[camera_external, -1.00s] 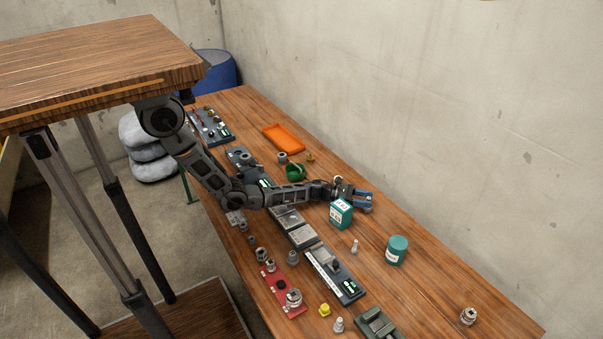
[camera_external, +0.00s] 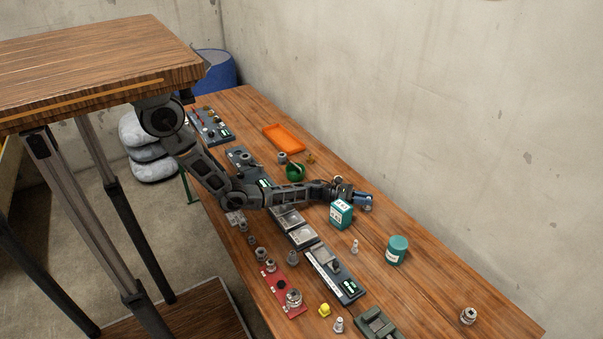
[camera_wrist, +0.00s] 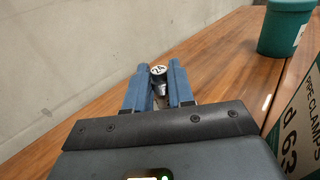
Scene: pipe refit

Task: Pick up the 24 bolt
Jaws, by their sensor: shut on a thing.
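My gripper (camera_wrist: 158,92) is shut on the 24 bolt (camera_wrist: 158,72) in the wrist view. The bolt's pale round top with dark "24" markings shows between the two blue fingers, and its darker body is partly hidden by them. In the external view my gripper (camera_external: 363,202) is over the right part of the table, just behind the green pipe clamps box. The bolt is too small to make out there. I cannot tell whether it still touches the table.
The green pipe clamps box (camera_external: 341,213) stands close beside my gripper; it also shows at the right of the wrist view (camera_wrist: 303,125). A green canister (camera_external: 397,250) stands farther right. A small pale bolt (camera_external: 354,246) stands between them. An orange tray (camera_external: 284,138) lies behind.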

